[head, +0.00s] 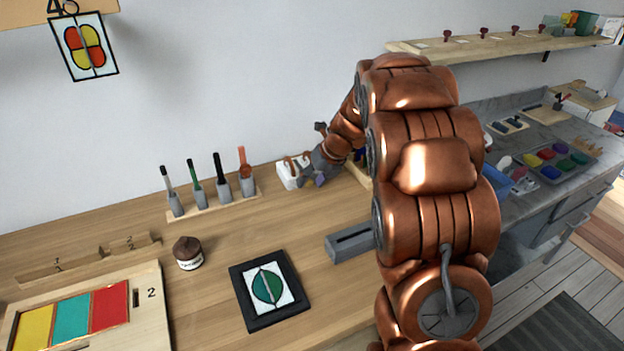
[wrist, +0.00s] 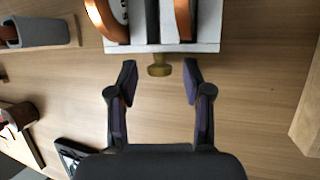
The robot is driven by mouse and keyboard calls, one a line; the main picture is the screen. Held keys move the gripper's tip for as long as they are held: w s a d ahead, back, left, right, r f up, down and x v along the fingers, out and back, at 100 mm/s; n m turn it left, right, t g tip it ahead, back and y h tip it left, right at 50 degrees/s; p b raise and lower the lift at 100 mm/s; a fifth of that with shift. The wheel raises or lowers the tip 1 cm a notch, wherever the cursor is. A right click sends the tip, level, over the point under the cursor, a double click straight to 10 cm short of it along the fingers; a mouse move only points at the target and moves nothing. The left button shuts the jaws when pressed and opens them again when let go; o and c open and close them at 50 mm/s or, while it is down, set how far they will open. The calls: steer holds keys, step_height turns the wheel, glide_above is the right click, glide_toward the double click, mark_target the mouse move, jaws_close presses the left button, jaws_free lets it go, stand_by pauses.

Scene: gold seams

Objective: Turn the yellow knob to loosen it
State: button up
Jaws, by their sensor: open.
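The yellow knob (wrist: 159,69) shows in the wrist view as a small brass-coloured piece on the near side of a white block (wrist: 205,46). The block carries copper-coloured curved parts and a dark part between them. My gripper (wrist: 160,80) is open, with one finger on each side of the knob and a gap on both sides. In the head view, my gripper (head: 318,172) is at the back of the wooden table beside the white block (head: 287,174). The knob cannot be made out there.
A rack of upright tools (head: 212,201) stands left of the block. A brown-topped jar (head: 188,253), a black-framed green picture (head: 269,290) and a grey slotted block (head: 350,244) sit nearer on the table. A wooden piece (wrist: 307,100) stands at the wrist view's right edge.

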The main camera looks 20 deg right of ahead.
steer(key=shift+c, duration=0.2)
jaws_close()
steer(key=shift+r+h+p, duration=0.25)
steer(key=shift+h+p, duration=0.05)
steer(key=shift+p, duration=0.5)
steer(key=p, duration=0.1)
steer(key=h+p, duration=0.1)
steer(key=p, duration=0.1)
steer(key=shift+a+r+n, duration=0.2)
steer(key=shift+a+n, duration=0.05)
steer(key=shift+n, duration=0.05)
steer(key=h+p, duration=0.1)
steer(key=p, duration=0.1)
steer(key=h+p, duration=0.1)
steer(key=p, duration=0.1)
steer(key=shift+a+f+h+p, duration=0.15)
steer(key=shift+h+p, duration=0.15)
steer(key=shift+p, duration=0.1)
steer(key=shift+f+n+h+p, duration=0.1)
steer(key=shift+n+h+p, duration=0.2)
steer(key=shift+h+p, duration=0.5)
steer(key=shift+a+f+h+p, duration=0.15)
steer(key=shift+h+p, duration=0.35)
steer(key=shift+p, duration=0.45)
steer(key=shift+a+f+n+h+b, duration=0.15)
steer(key=shift+n+h+b, duration=0.3)
steer(key=shift+h, duration=0.55)
